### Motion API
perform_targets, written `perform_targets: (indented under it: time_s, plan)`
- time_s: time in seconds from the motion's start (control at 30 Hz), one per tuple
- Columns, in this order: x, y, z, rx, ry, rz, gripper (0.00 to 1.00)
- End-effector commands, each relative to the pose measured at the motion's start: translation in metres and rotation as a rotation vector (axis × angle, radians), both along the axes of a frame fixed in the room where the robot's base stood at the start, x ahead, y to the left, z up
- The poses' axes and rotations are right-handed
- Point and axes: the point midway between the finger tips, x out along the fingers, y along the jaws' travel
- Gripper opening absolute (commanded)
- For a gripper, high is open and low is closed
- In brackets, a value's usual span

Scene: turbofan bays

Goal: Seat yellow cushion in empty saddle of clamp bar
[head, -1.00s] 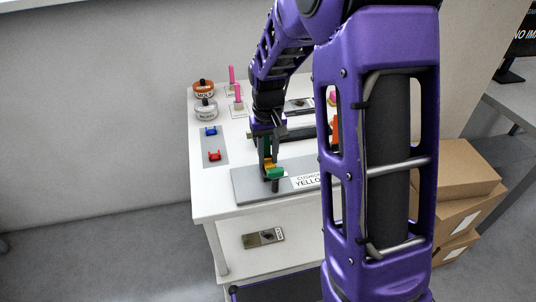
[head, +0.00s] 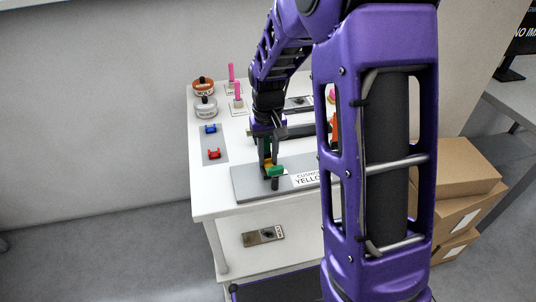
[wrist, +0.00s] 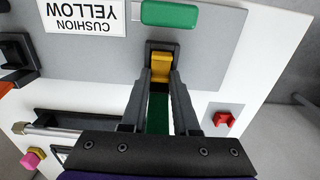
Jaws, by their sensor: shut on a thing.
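My gripper (wrist: 161,78) points down over the grey plate (wrist: 205,62) and is shut on the yellow cushion (wrist: 160,67). The cushion sits between the fingertips in the wrist view, with a dark bracket-like part just beyond it. In the head view a little yellow (head: 267,162) shows between the fingers. A green block (wrist: 169,14) stands just past the fingertips, and it also shows in the head view (head: 276,171). I cannot tell whether the cushion touches a saddle; the clamp bar is not clearly made out.
A "CUSHION YELLOW" label (wrist: 84,15) lies on the plate. A red piece (head: 214,153) and a blue piece (head: 210,129) sit on a grey mat at left. Two jars (head: 205,107) and pink posts (head: 238,95) stand behind. My arm hides the table's right side.

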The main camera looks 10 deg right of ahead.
Motion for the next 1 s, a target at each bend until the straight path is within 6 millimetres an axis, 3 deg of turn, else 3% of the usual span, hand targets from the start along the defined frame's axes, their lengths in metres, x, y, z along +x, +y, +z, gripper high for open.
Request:
perform_targets:
  time_s: [0.33, 0.37, 0.53, 0.77, 0.9, 1.0]
  plan:
    - [0.0, 0.0, -0.0011, 0.0, 0.0, 0.0, 0.0]
    - [0.0, 0.0, -0.0012, 0.0, 0.0, 0.0, 0.3]
    - [0.0, -0.0001, -0.001, 0.0, 0.0, 0.0, 0.61]
    - [-0.0001, -0.0001, -0.001, 0.0, 0.0, 0.0, 0.64]
    - [0.0, -0.0001, -0.001, 0.0, 0.0, 0.0, 0.85]
    - [0.0, -0.0001, -0.0009, 0.0, 0.0, 0.0, 0.89]
